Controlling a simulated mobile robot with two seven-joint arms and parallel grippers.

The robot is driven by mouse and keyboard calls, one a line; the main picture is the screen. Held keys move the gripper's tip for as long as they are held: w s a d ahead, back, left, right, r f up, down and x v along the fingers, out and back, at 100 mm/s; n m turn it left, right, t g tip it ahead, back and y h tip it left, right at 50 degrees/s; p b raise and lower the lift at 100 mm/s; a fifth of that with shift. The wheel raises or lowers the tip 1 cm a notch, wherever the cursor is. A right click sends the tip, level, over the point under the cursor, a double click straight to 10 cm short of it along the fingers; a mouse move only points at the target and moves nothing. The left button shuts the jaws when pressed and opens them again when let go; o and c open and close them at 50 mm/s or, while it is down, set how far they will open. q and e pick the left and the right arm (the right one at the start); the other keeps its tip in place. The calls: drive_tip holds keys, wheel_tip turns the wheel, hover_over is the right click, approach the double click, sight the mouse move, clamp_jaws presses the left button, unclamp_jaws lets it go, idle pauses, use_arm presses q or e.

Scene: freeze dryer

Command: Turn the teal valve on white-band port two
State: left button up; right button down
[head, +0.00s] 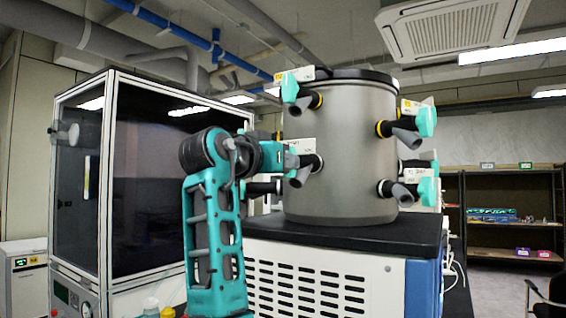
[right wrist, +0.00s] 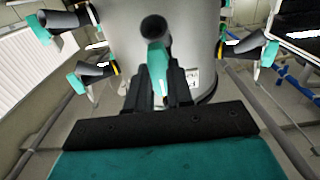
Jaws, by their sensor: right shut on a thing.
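A grey metal drum (head: 345,140) carries several black ports with teal valves and grey nozzles. The lower left port (head: 312,163) has a label above it, and its teal valve (right wrist: 158,66) is between my right gripper's fingers in the right wrist view. My right gripper (head: 287,160) is shut on that valve, reaching in from the left in the head view. The gripper partly hides the valve there, and the band's colour is hard to make out. My left gripper is not in view.
An upper left valve (head: 290,88) with a yellow band is above my gripper. Other valves are on the right, including a lower right one (head: 427,191). The drum stands on a black-topped machine (head: 400,238). A dark-windowed cabinet (head: 150,180) stands left, behind my arm.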

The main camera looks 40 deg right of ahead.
idle(0.3)
drive_tip(key=c, duration=1)
unclamp_jaws()
drive_tip(key=b+v, duration=0.2)
drive_tip(key=v, duration=1.1)
